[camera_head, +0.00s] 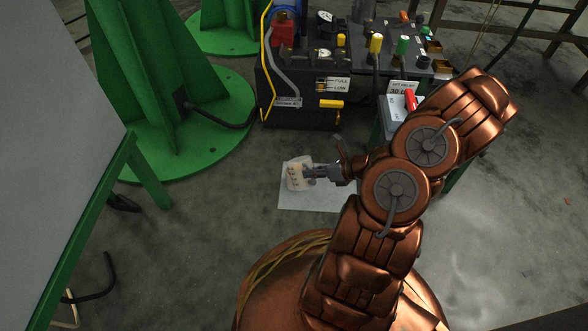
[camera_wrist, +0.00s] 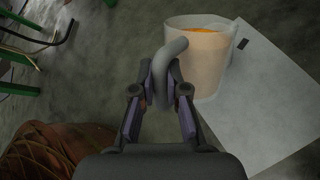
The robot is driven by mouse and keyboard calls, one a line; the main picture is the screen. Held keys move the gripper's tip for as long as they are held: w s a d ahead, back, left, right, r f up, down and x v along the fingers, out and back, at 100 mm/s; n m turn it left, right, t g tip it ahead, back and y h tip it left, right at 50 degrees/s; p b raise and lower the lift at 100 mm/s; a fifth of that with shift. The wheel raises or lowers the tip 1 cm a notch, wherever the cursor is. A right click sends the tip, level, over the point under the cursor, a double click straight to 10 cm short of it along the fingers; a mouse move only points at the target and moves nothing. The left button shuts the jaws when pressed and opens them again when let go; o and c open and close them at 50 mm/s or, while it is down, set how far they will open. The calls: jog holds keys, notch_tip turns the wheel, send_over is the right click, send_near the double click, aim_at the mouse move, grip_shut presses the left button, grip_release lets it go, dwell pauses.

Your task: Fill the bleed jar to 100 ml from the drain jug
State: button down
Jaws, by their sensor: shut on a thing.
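The drain jug (camera_head: 298,175) is a pale, translucent jug with brownish marks on its side. In the wrist view the jug (camera_wrist: 201,62) holds orange liquid, with a spout at the upper right. Its grey looped handle (camera_wrist: 160,85) lies between the fingers. My gripper (camera_head: 310,172) is shut on this handle; it also shows in the wrist view (camera_wrist: 160,70). The jug looks about upright, over a white sheet (camera_head: 318,199) on the floor. I cannot tell whether it touches the sheet. I cannot pick out the bleed jar.
A dark machine (camera_head: 300,108) with FULL and LOW labels, a yellow lever and coloured caps stands behind. A green stand (camera_head: 165,125) is at left. A small stand with a red handle (camera_head: 410,100) is right of the jug. Grey floor (camera_head: 225,215) is clear at left.

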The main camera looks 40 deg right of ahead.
jog(key=shift+w+r+g+p, duration=0.1)
jog(key=shift+w+g+p, duration=0.15)
jog(key=shift+g+p, duration=0.05)
dwell(0.4)
jog(key=shift+w+d+r+m+g+p, duration=0.1)
jog(key=shift+w+r+m+g+p, duration=0.4)
jog(key=shift+p, duration=0.65)
dwell(0.6)
